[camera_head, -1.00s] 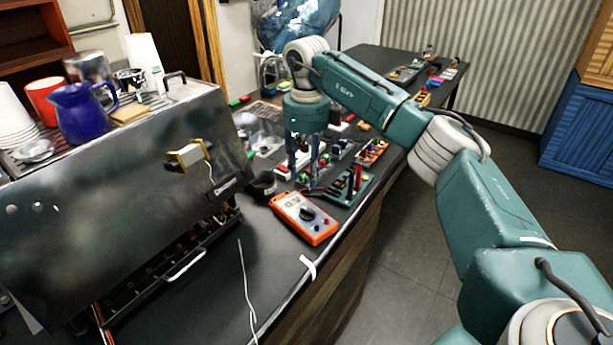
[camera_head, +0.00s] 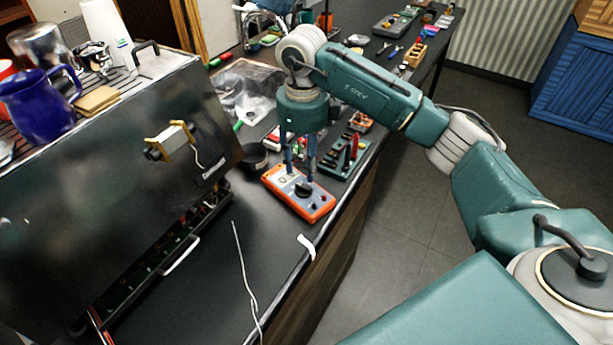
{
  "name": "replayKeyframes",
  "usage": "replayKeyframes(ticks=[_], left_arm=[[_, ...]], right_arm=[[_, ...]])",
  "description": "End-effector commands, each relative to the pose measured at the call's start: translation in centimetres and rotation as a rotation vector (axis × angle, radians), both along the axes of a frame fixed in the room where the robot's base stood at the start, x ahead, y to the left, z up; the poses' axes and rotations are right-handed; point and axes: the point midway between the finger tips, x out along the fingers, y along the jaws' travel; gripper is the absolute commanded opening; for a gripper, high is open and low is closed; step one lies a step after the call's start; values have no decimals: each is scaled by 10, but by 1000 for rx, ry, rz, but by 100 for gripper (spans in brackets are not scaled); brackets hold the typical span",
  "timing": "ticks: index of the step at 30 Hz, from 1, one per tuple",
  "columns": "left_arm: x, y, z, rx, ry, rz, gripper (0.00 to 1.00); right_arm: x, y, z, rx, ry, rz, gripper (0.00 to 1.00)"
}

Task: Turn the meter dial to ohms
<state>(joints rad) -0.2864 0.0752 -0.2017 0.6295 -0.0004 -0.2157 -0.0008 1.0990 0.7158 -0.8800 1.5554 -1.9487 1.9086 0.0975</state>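The orange multimeter (camera_head: 324,207) lies face up on the dark counter near its front edge. Its round black dial (camera_head: 304,189) shows in the middle of its face. My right gripper (camera_head: 300,175) points down over the meter, with its two fingers apart and nothing seen between them. The fingertips are close to the dial, on its far side in the picture. I cannot tell whether they touch the meter or which mark the dial points to. My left gripper is not in view.
A green holder with red-handled tools (camera_head: 347,157) stands just right of the meter. A black round cup (camera_head: 253,156) is to its left. The large metal brewer (camera_head: 110,190) fills the left, with a blue pitcher (camera_head: 40,106) on top. Bare counter lies in front, with a white cable (camera_head: 245,275).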

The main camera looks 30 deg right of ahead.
Motion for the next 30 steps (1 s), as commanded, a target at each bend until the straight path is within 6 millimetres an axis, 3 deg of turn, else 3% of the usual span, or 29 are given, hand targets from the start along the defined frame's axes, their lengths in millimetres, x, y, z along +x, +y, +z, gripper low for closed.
replayKeyframes(ticks=[4,8,11,18,24,30], left_arm=[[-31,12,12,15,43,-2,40],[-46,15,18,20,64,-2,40],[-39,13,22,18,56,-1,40],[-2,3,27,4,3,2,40],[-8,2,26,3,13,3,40],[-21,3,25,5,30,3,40]], right_arm=[[-1,-1,-28,-1,7,-2,38],[-1,-1,-50,-1,5,-1,38],[0,-1,-63,0,4,-1,38],[1,-1,-76,-1,0,-2,38],[1,-1,-76,-1,0,-2,38],[1,-1,-76,-1,0,-2,0]])
